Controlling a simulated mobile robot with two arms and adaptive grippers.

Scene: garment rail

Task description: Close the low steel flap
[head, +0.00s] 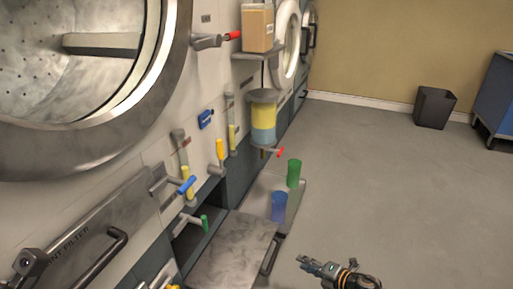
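The low steel flap (232,255) is a grey, smudged panel at the bottom centre. It stands folded out from the machine front, below a dark opening (196,238), with a dark bar handle (270,256) along its right edge. My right gripper (303,263) is to the right of the flap, apart from its handle, over the grey floor. Its fingers point left toward the handle; they are too small to tell if they are open. My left gripper is not in view.
A pale ledge (262,186) beyond the flap holds a green cup (294,173) and a blue cup (279,207). Coloured valve handles stick out above the opening. A lint filter panel (75,240) with a bar handle is at left.

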